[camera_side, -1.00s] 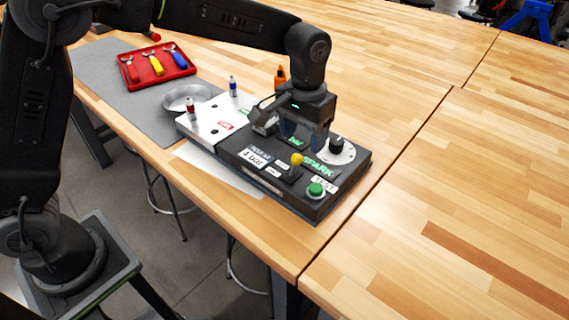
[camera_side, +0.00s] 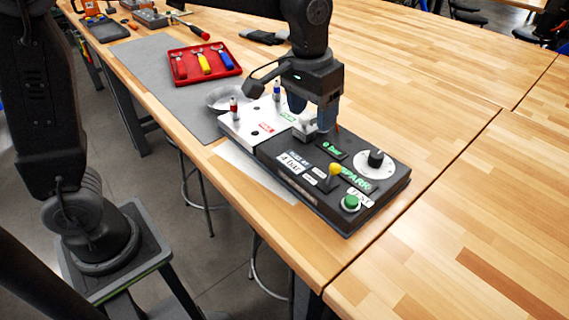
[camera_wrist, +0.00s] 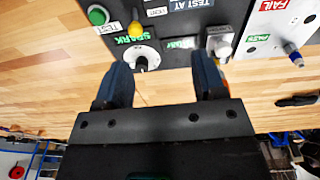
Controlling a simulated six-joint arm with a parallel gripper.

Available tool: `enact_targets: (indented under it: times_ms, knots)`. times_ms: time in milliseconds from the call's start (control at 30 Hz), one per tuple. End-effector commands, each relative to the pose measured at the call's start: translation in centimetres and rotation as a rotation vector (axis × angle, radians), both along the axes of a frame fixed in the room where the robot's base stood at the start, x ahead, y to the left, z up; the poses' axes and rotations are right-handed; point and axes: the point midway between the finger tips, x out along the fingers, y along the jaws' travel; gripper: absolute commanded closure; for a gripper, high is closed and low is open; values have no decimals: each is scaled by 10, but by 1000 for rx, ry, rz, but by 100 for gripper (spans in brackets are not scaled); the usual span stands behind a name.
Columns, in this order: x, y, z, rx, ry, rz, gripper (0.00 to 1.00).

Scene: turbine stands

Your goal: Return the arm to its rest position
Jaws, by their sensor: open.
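My gripper (camera_side: 312,120) points down above the black test stand (camera_side: 365,205), near the grey fixture (camera_side: 302,134) beside the white panel. In the wrist view my gripper (camera_wrist: 163,72) has its two dark blue fingers apart, with nothing between them. The black dial (camera_side: 376,158) on its white disc is to the right of the fingers in the side view. In the wrist view the dial (camera_wrist: 141,62) shows near the left finger. The yellow lever (camera_side: 335,169) and green button (camera_side: 351,201) are at the stand's front right. The display (camera_side: 333,148) appears to read 0 bar.
A red-banded piece (camera_side: 234,106) and a blue-banded piece (camera_side: 277,90) stand upright on the white panel (camera_side: 240,124). A metal bowl (camera_side: 224,97) and a red tray (camera_side: 190,74) of tools lie behind. The table to the right is clear.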

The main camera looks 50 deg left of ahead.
Motion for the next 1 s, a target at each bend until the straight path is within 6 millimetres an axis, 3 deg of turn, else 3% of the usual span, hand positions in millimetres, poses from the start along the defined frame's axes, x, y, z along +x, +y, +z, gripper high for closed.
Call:
enact_targets:
  times_ms: [100, 233, 533, 700, 1000]
  knots:
    - [-37, 28, 21, -11, -76, 6, 36]
    - [-77, 51, 31, -13, -154, 5, 36]
    - [-160, 87, 19, 6, -318, 8, 36]
    - [-182, 94, 7, 18, -368, 7, 36]
    - [-187, 96, 3, 22, -379, 5, 36]
